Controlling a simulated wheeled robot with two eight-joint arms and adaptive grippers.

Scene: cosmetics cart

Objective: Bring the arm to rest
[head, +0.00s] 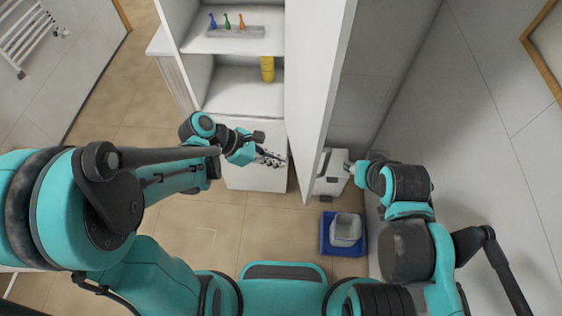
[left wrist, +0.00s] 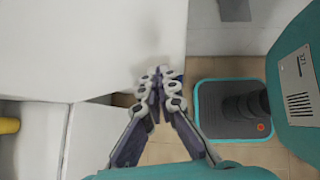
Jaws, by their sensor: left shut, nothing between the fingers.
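My left gripper (head: 270,158) is shut and empty. It is in front of the white cabinet's lower part, close to the open door (head: 318,75). In the left wrist view its fingers (left wrist: 160,88) meet at the tips, with nothing between them. My left arm reaches in from the left, bent at the elbow. My right arm (head: 408,185) is bent at the right, beyond the door. Its gripper end (head: 352,168) is small and shows too little to tell its state.
The cabinet shelves hold a yellow container (head: 267,69) and a grey rack (head: 235,31) with small coloured bottles. A white box (head: 331,172) stands behind the door's lower end. A blue tray (head: 343,249) with a pale bin (head: 345,229) is on the tiled floor. Walls flank the space.

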